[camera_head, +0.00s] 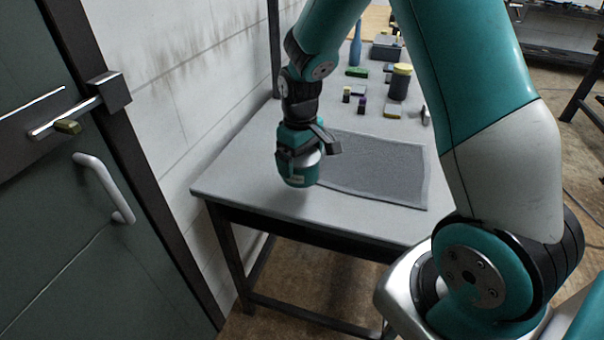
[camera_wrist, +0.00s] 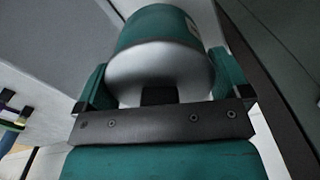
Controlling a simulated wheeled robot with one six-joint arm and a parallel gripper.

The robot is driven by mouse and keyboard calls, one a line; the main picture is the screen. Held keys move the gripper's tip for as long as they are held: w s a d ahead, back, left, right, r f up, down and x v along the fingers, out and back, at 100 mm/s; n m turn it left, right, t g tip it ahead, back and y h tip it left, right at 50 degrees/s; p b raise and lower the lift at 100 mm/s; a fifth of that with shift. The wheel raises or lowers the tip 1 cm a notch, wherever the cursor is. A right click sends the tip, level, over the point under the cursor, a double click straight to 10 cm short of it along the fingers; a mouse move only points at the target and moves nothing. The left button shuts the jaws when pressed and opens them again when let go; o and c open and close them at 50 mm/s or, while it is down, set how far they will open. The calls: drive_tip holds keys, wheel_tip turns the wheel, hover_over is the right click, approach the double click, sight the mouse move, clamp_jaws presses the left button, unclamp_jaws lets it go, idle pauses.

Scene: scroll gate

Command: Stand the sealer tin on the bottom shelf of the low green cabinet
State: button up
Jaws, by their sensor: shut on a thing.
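My gripper (camera_head: 299,155) is shut on a tin (camera_head: 297,180) with a teal band and silver metal, which I take to be the sealer tin. The tin is above the near left corner of the table, and seems clear of its top. In the wrist view the tin (camera_wrist: 158,28) sits between the two teal fingers, its silver end facing the camera. A dark green door (camera_head: 50,225) with a pale handle stands at the left; I cannot tell whether it belongs to the low green cabinet. No shelf shows.
The grey table (camera_head: 235,180) carries a dark grey mat (camera_head: 375,170). Toward its far end stand a dark jar with a yellow lid (camera_head: 400,82), a blue bottle (camera_head: 355,50) and several small blocks. A bolt latch (camera_head: 85,108) juts from the door. A white wall runs behind.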

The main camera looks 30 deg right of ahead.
drive_tip(key=shift+f, duration=2.9)
drive_tip(key=shift+f, duration=0.15)
drive_tip(key=o, duration=0.7)
